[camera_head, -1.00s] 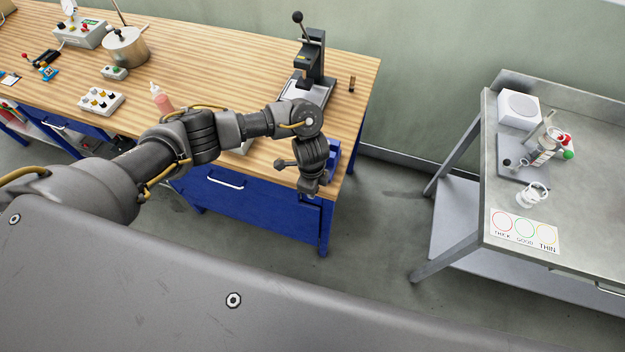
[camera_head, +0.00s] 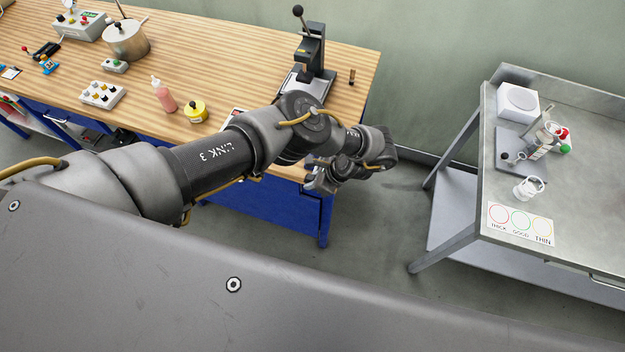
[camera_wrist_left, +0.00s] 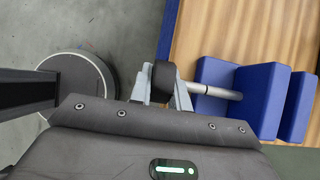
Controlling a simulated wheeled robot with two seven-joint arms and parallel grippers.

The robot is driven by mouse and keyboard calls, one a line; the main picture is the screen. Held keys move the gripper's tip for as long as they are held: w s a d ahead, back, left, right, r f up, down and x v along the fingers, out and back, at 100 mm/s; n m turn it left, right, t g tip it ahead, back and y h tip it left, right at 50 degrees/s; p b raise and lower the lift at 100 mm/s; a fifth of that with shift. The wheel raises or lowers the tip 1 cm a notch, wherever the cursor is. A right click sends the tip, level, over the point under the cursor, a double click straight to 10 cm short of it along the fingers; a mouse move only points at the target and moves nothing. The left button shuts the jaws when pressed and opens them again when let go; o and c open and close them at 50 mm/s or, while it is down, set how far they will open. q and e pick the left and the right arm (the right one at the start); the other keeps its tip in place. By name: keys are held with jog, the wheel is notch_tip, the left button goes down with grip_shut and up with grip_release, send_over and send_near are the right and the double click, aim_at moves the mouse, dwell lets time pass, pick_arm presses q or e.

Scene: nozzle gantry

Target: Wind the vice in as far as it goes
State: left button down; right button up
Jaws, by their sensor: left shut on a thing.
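The blue vice (camera_wrist_left: 216,73) is at the edge of the wooden bench in the left wrist view. It has several blue blocks, and a silver screw (camera_wrist_left: 212,91) runs out of it to the left. My left gripper (camera_wrist_left: 162,88) is shut on the dark knob of the vice handle (camera_wrist_left: 163,73), beside the screw's outer end. In the head view my left gripper (camera_head: 320,180) is low at the bench's front right corner, and my arm hides the vice. How far apart the jaws stand is hard to tell. My right gripper is in neither view.
On the bench (camera_head: 215,65) stand a black press (camera_head: 310,55), a pink bottle (camera_head: 164,97), a yellow round item (camera_head: 196,110) and a button box (camera_head: 102,94). A grey metal table (camera_head: 470,205) stands apart at the right, with open floor between.

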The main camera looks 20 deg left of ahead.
pick_arm(q)
jog(key=shift+s+f, duration=0.1)
jog(key=shift+f, duration=0.05)
dwell(0.3)
jog(key=c, duration=1.3)
grip_release()
jog(key=shift+d, duration=0.1)
jog(key=shift+b+v, duration=5.4)
jog(key=shift+b, duration=3.5)
